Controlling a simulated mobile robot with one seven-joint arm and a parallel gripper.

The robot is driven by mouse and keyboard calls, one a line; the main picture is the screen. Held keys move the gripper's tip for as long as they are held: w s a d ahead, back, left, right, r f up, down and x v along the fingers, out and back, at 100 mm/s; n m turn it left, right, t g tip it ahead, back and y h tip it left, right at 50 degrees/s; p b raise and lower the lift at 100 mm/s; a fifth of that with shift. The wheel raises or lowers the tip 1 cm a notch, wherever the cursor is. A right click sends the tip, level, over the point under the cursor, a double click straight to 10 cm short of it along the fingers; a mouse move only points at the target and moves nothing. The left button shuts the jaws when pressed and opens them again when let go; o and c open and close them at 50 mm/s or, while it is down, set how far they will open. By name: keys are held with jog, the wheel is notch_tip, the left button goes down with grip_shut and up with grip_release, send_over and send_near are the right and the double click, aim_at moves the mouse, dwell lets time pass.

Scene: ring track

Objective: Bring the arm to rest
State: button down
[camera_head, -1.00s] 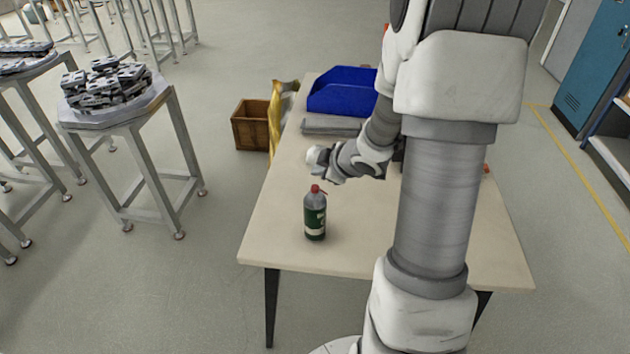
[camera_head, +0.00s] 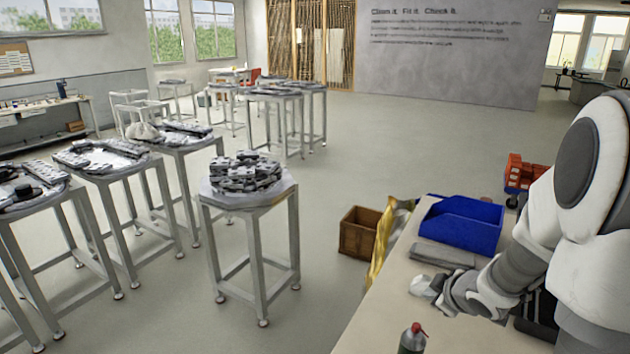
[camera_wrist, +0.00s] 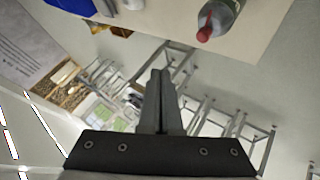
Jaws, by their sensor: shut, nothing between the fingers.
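My gripper (camera_wrist: 160,85) shows in the wrist view with its two fingers closed together and nothing between them. In the head view my arm is folded over the work table (camera_head: 385,325) at the right, its wrist low above the tabletop; I cannot make out the fingers there. A dark bottle with a red cap (camera_head: 412,340) stands upright on the table, in front of the wrist and cut off by the lower picture edge. The bottle also shows at the top of the wrist view (camera_wrist: 222,14), apart from the fingers.
A stand with stacked grey parts (camera_head: 245,190) is left of the table. Open floor lies between them.

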jog(key=s+a+r+m+h, duration=0.1)
jog(key=s+r+m+h, duration=0.15)
jog(key=r, duration=0.35)
jog(key=s+a+r+m+h, duration=0.1)
jog(key=s+r+m, duration=0.25)
jog(key=r, duration=0.25)
jog(key=s+a+r+m+g+y, duration=0.3)
jog(key=s+a, duration=1)
jog(key=s, duration=0.5)
jog(key=shift+a+r+m+g, duration=0.15)
jog(key=shift+r+m+g, duration=0.15)
jog(key=shift+r+m, duration=0.15)
